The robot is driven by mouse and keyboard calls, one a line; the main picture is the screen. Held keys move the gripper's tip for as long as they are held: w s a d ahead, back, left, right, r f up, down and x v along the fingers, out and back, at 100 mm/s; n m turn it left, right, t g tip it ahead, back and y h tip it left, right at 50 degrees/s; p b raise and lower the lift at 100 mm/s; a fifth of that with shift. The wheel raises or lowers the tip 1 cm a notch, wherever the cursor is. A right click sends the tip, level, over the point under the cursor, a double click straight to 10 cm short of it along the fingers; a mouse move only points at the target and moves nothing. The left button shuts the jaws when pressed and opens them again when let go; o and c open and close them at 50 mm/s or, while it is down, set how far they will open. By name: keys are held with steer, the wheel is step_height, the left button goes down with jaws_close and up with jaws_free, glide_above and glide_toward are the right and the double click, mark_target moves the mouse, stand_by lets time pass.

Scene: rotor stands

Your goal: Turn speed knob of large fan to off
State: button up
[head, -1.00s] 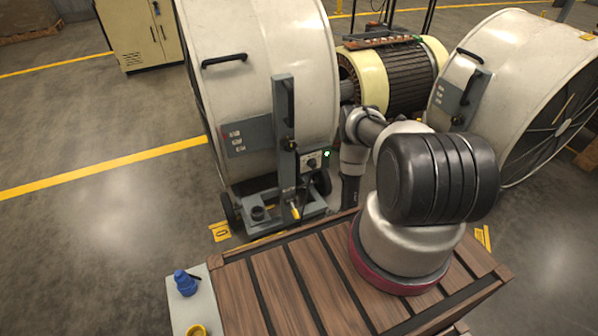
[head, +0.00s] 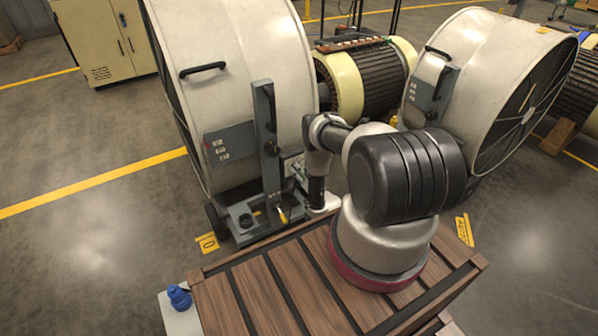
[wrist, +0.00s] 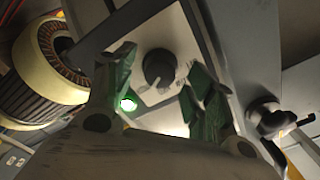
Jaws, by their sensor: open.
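The large fan (head: 235,85) is a pale drum on a grey wheeled stand, left of my arm in the head view. Its dark round speed knob (wrist: 157,66) sits on a light grey panel in the wrist view, with a white mark by its lower left edge. In the head view my arm hides the knob and the fingertips are not clear.
The stand's upright post (head: 268,135) rises beside the panel. A second, black clamp knob (wrist: 268,117) juts out at the right in the wrist view. A ribbed rotor (head: 375,75) lies behind, and another fan drum (head: 480,70) stands at right. Open floor lies left.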

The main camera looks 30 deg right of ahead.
steer(key=shift+w, duration=0.55)
steer(key=c, duration=1)
steer(key=shift+n, duration=11.9)
